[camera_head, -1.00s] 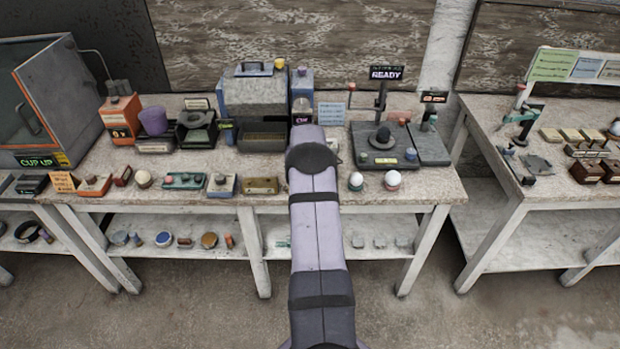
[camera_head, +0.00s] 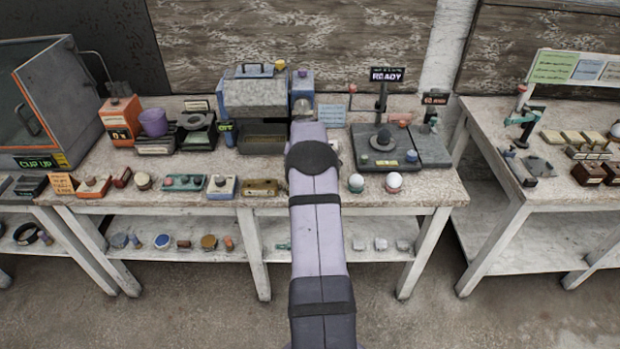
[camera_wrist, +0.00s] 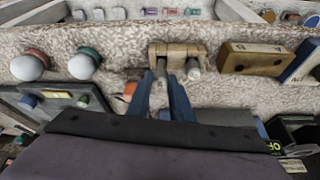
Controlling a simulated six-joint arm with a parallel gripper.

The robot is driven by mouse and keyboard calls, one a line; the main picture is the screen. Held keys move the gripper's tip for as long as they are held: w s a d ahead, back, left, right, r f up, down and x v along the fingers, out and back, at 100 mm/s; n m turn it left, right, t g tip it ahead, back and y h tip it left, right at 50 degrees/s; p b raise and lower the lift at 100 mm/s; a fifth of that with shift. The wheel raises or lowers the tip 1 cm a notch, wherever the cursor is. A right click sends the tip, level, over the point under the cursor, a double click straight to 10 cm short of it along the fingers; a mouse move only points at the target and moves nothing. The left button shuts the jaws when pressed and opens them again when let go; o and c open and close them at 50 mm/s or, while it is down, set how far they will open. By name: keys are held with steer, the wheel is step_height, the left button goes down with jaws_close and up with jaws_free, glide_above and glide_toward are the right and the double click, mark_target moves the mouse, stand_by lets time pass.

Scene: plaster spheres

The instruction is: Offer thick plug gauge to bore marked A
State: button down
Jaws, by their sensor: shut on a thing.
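In the wrist view, my gripper (camera_wrist: 166,74) has its two blue fingers close together at a tan rack (camera_wrist: 180,51) near the bench edge. The fingers are shut on a slim piece at the rack's left side, which they mostly hide; it appears to be a plug gauge. Another gauge (camera_wrist: 193,69) with a pale grey end stands beside it on the right, apart from the fingers. The brown bore block (camera_wrist: 252,59), marked A and B, lies right of the rack. The block (camera_head: 262,187) also shows in the head view, where my arm hides the gripper and rack.
Two white spheres on stands (camera_wrist: 84,64) (camera_wrist: 29,65) sit left of the rack in the wrist view. A blue-sided block (camera_wrist: 303,62) is just right of the bore block. In the head view, a dark-based stand with a READY sign (camera_head: 386,75) is at the back right.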

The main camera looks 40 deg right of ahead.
step_height(320, 180, up, 8)
steer(key=shift+f+b, duration=0.15)
steer(key=shift+b, duration=1.05)
steer(key=shift+w+a, duration=0.15)
steer(key=w+a+n+t+y+p, duration=0.1)
steer(key=w+a+n+y+p, duration=0.3)
steer(key=w+a+n+p, duration=0.3)
steer(key=shift+w+a+f+n+t, duration=0.45)
steer(key=shift+w+a+n, duration=2.05)
steer(key=shift+w+a, duration=1.05)
steer(key=shift+s+a, duration=0.15)
steer(key=shift+s, duration=0.15)
steer(key=shift+f+b, duration=1.5)
steer(key=shift+f, duration=0.9)
steer(key=shift+f+b, duration=0.9)
steer(key=shift+b, duration=0.1)
steer(key=shift+r, duration=0.45)
